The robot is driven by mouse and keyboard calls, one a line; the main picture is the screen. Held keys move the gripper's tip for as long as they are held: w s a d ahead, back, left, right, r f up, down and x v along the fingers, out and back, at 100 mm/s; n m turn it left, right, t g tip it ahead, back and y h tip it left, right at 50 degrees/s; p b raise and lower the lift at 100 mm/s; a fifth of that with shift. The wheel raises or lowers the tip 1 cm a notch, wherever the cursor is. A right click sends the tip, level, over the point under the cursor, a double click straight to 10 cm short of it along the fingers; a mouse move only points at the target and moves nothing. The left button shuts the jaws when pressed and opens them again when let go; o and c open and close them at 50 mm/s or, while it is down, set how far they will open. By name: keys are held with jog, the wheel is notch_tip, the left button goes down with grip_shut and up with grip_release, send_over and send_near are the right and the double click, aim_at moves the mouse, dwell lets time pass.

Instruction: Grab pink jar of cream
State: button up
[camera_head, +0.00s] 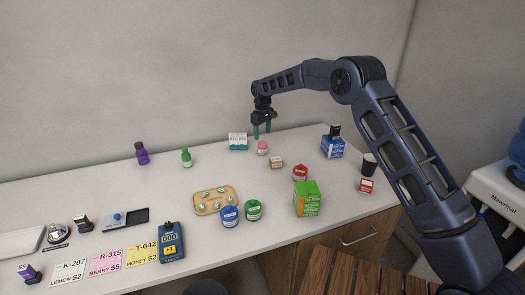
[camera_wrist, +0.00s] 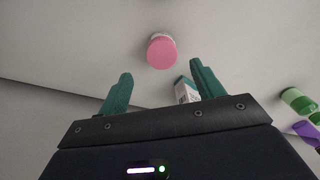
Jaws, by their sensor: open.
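The pink jar of cream (camera_head: 262,148) stands on the white counter toward the back, right of a white and teal box (camera_head: 238,142). In the wrist view the jar (camera_wrist: 161,52) shows its round pink lid, beyond the fingertips and roughly centred between them. My gripper (camera_head: 262,131) points down above and just behind the jar in the head view. Its two green fingers (camera_wrist: 158,78) are apart, with nothing held between them. The white and teal box also shows in the wrist view (camera_wrist: 186,91), close to the right finger.
A small orange-brown box (camera_head: 277,163) and a red jar (camera_head: 300,174) stand to the right of the jar. A green bottle (camera_head: 186,158) and a purple bottle (camera_head: 142,154) stand to the left. The wall rises close behind. The counter left of the jar's front is mostly clear.

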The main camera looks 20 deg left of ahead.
aim_at(262, 143)
jog(key=shift+s+d+f, duration=0.1)
jog(key=shift+f, duration=1.85)
jog(key=shift+s+f, duration=0.1)
jog(key=shift+f, duration=1.8)
jog(key=c, duration=1.1)
